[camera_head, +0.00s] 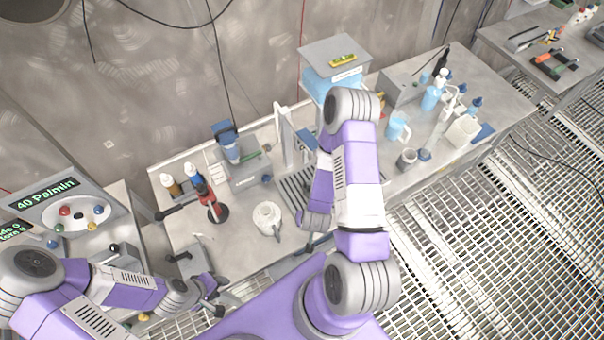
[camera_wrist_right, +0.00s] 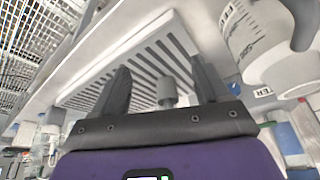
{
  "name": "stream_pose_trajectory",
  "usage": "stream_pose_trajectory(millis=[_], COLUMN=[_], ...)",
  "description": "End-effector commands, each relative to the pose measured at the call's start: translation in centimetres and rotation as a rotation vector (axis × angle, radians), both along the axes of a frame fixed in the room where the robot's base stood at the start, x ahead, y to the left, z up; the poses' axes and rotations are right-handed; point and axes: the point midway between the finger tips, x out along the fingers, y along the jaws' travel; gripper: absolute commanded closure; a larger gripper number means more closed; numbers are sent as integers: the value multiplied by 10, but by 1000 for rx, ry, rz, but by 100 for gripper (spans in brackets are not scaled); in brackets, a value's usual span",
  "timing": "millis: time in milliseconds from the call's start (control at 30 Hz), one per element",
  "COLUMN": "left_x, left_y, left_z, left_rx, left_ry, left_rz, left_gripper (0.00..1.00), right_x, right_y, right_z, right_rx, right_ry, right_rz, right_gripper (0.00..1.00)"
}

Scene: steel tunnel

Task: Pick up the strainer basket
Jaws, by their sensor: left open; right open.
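A small grey cylinder (camera_wrist_right: 167,90) stands at the slotted tray in the right wrist view, between the fingers of my right gripper (camera_wrist_right: 160,68). It may be the strainer basket, but I cannot tell for sure. My right gripper is open, with a finger on each side of the cylinder and no visible grip on it. In the head view my right arm covers much of this spot, and I cannot make out the cylinder there. My left gripper (camera_head: 217,296) is open and empty near the bench's front left edge.
The slotted tray (camera_head: 296,188) lies on the steel bench. A pale jug (camera_head: 267,216) stands left of it and shows close at right in the wrist view (camera_wrist_right: 258,40).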

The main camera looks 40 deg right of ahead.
Motion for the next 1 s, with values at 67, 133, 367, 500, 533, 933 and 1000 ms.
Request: stream_pose_trajectory(millis=[67,133,367,500,533,933,1000], left_x=[-1,-1,-1,-1,-1,-1,-1], left_y=[0,0,0,0,0,0,0], left_z=[-1,-8,-37,-54,-57,-95,-87], left_rx=[0,0,0,0,0,0,0], left_ry=[1,2,2,2,1,1,1], left_rz=[1,0,0,0,1,1,1], left_gripper=[57,57,57,57,57,57,57], right_x=[2,8,30,36,37,53,61], right_y=[-6,-10,-24,-29,-30,-37,-41], right_z=[2,0,-3,-4,-4,0,3], right_rx=[-13,-18,-21,-28,-28,-11,-10], right_ry=[-2,-4,-2,4,4,-4,-1], right_rz=[-7,-9,-5,-5,-5,-7,-7], right_gripper=[25,25,25,25,25,25,25])
